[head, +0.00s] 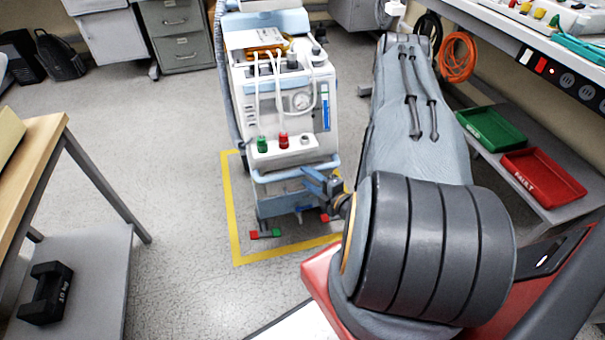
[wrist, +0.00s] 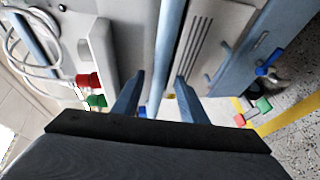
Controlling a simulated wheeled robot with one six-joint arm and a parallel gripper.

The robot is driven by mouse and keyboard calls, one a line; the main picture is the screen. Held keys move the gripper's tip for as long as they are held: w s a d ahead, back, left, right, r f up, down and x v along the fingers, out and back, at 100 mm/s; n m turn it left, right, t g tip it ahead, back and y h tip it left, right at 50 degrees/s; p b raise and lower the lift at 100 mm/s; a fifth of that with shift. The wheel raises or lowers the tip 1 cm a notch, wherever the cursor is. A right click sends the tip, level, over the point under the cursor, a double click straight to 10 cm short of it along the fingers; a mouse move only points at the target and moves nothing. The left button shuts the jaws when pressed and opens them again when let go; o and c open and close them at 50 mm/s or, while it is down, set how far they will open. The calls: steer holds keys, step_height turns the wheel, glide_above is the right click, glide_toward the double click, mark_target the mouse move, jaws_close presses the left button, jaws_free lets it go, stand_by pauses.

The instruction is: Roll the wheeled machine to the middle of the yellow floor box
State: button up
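The wheeled machine (head: 270,107) is a white and light blue cart with hoses, a gauge and a front push bar (head: 285,174). It stands upright with its front wheels inside the yellow floor box (head: 231,220). Yellow line shows to its left, in front and a little at its right; the rear of the box is mostly hidden. My gripper (head: 322,184) is at the right end of the push bar. In the wrist view, its two blue fingers (wrist: 159,78) are apart, with a light blue bar between them and visible gaps beside it.
Grey cabinets (head: 178,33) stand behind. Floor left of the box is clear.

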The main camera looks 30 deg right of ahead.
steer(key=v, duration=0.3)
steer(key=shift+s, duration=0.3)
stand_by(0.3)
